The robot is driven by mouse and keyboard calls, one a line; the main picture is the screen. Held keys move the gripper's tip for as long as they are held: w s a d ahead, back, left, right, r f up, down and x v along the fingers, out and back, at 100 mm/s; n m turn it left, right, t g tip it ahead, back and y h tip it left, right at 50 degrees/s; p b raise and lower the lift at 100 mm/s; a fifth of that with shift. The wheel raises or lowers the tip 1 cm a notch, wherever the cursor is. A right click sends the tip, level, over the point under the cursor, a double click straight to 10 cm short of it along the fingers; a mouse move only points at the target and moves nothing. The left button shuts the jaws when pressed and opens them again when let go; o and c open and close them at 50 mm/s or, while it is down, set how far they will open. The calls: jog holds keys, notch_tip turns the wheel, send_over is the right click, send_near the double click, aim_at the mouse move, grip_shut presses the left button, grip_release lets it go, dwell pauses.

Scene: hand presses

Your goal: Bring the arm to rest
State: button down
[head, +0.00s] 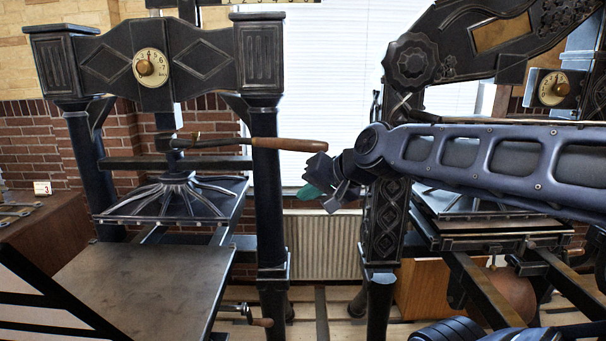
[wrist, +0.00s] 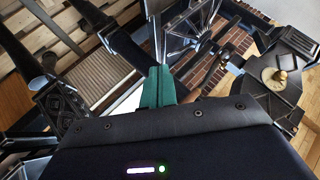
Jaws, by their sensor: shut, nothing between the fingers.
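My gripper (head: 309,191) shows in the head view at the end of my arm, which reaches in from the right. Its green fingers are shut and empty, and they also show in the wrist view (wrist: 158,87). In the head view it hangs in the air between two hand presses, just below the wooden end of the left press's handle (head: 289,145). I see no contact with the handle, though the exact distance in depth is unclear. My arm covers part of the right press.
The left press (head: 265,190) has a dial (head: 151,67) and a flat bed (head: 130,285). The right press (head: 387,225) stands close by with another dial (head: 553,89). A radiator (head: 322,245) is behind the gap. A wooden cabinet (head: 50,235) stands far left.

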jog(key=w+d+f+g+h, duration=0.1)
jog(key=d+f+h, duration=0.3)
jog(key=d, duration=0.9)
jog(key=w+d+f+g+h, duration=0.1)
jog(key=d+f+h, duration=0.2)
jog(key=d, duration=1.1)
jog(key=shift+w+f+g+h, duration=0.3)
jog(key=shift+w+f+h, duration=0.1)
jog(key=shift+f, duration=0.15)
jog(key=shift+a, duration=0.1)
